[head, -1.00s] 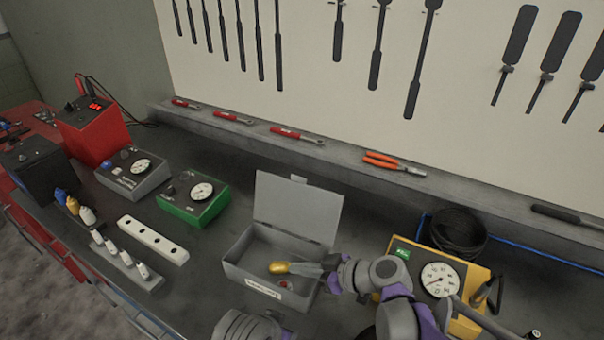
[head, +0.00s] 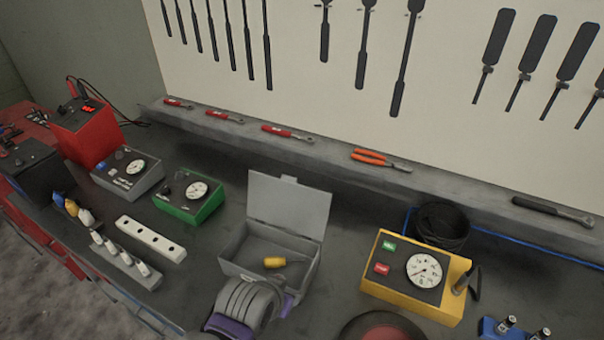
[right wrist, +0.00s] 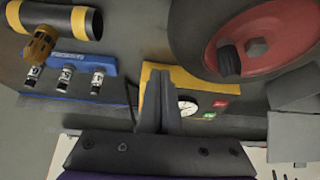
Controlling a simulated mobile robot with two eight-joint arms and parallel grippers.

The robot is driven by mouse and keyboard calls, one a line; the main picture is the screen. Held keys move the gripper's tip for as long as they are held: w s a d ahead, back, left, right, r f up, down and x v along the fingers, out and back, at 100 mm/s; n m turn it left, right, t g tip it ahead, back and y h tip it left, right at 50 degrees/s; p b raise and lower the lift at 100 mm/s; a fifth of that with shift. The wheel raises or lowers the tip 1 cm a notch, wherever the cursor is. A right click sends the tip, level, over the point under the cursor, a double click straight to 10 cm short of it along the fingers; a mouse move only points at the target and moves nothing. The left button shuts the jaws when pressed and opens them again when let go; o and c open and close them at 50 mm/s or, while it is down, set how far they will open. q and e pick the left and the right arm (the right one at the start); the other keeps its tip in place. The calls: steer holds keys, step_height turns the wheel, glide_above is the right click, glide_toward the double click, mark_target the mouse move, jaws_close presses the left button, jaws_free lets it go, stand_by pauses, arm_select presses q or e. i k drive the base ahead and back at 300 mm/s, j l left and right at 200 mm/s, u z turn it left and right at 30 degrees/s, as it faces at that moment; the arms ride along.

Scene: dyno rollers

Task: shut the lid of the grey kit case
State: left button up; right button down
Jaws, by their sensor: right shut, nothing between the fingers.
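The grey kit case (head: 232,268) stands on the bench in the head view. Its lid (head: 288,208) is up, leaning slightly back. A yellow cylinder (head: 274,262) lies inside. The lid (right wrist: 290,138) and part of the case (right wrist: 297,90) show at the right edge of the right wrist view. My right gripper (right wrist: 165,73) is shut and empty in that view, apart from the case, over the area of the yellow gauge box (right wrist: 149,78). It is out of the head view. My left arm covers the case's front lower corner in the head view; its fingers do not show.
The yellow gauge box (head: 415,280) stands right of the case, the green gauge box (head: 190,196) left. A dark wheel with a red hub (head: 388,335) lies at the front. A white holed block (head: 151,239) is left. A ledge with tools (head: 330,152) runs behind.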

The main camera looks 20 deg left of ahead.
mark_target(283, 202)
steer(key=k+l, duration=0.45)
steer(key=k, duration=0.25)
steer(key=l+u, duration=0.1)
steer(key=l, duration=0.6)
